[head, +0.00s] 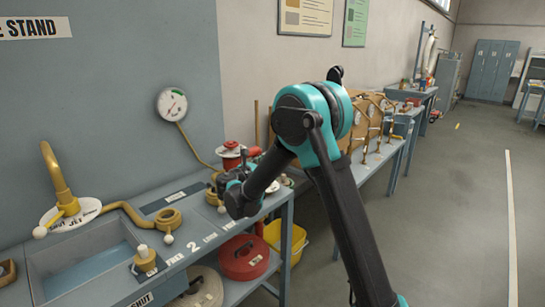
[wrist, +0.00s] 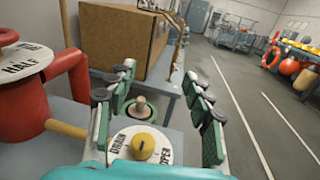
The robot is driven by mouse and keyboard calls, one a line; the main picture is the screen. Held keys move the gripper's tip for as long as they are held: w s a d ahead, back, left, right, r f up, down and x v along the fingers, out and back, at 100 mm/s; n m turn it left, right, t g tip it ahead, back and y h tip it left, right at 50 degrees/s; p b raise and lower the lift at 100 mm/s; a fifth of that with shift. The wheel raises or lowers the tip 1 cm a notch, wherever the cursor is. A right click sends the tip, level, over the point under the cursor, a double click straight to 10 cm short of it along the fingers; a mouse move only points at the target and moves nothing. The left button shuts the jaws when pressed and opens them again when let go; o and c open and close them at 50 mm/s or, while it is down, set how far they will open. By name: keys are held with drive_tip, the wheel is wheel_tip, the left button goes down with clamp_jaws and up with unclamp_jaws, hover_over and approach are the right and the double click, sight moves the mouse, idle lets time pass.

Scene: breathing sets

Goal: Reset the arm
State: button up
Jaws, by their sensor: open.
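My arm (head: 318,125) rises from the lower right of the head view and bends down to the left over the workbench. My gripper (wrist: 162,82) is open in the wrist view, with its green-padded fingers spread and nothing held between them. Below and between the fingers is a white dial plate (wrist: 118,143) marked DRAIN and OPEN, with a yellow knob (wrist: 143,146). A pale round-topped knob (wrist: 140,107) stands just beyond it. In the head view my wrist and gripper (head: 232,182) are near the red valve (head: 232,150), and whether they touch anything there cannot be told.
A red valve body (wrist: 70,80) with a HALF plate stands close left of my gripper. A brown box (wrist: 115,40) is beyond. The floor (head: 465,200) at right is clear.

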drive_tip(key=s+d+f+m+g+y, duration=0.1)
drive_tip(key=s+d+f+m+g, duration=0.3)
drive_tip(key=d, duration=0.5)
drive_tip(key=s+d+f+m+g, duration=0.1)
drive_tip(key=s+d+m, duration=0.45)
drive_tip(key=d, duration=0.25)
drive_tip(key=s+d+f+m+g+y, duration=0.1)
drive_tip(key=s+d+f+m+g, duration=0.3)
drive_tip(key=d, duration=0.5)
drive_tip(key=s+d+f+m+g+y, duration=0.1)
drive_tip(key=s+f+m+y, duration=0.2)
drive_tip(key=s+m, duration=0.5)
drive_tip(key=s+d+f+m+g+y, duration=0.1)
drive_tip(key=s+f+m+y, duration=0.2)
drive_tip(key=s, duration=1.3)
wheel_tip(320, 180, down, 2)
drive_tip(key=m, duration=0.5)
drive_tip(key=shift+m+g, duration=0.3)
drive_tip(key=shift+m, duration=0.05)
